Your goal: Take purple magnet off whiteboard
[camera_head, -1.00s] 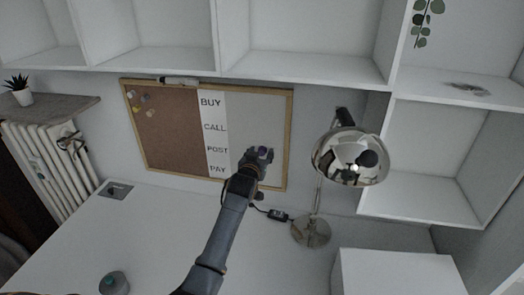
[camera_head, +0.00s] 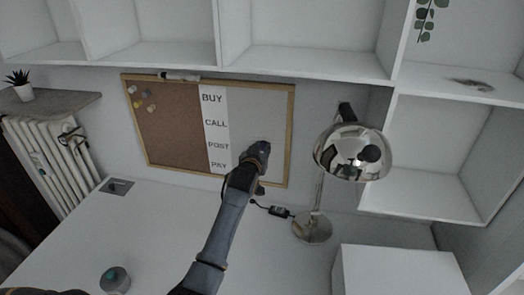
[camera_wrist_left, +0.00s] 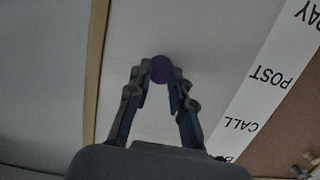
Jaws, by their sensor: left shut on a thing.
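The whiteboard (camera_head: 262,112) is the grey right part of a wood-framed board on the back wall. My left gripper (camera_head: 259,150) is in front of its lower middle, and the magnet is hidden behind it in the head view. In the left wrist view the purple magnet (camera_wrist_left: 161,69) is a round disc between the fingertips of my left gripper (camera_wrist_left: 160,72), which are shut on it. I cannot tell whether the magnet still touches the board. My right gripper is not in view.
A chrome lamp (camera_head: 352,152) stands on the desk just right of the board. A cork panel (camera_head: 172,125) with pins fills the board's left part. White shelves (camera_head: 300,66) hang above. The desk (camera_head: 150,225) is largely clear at left.

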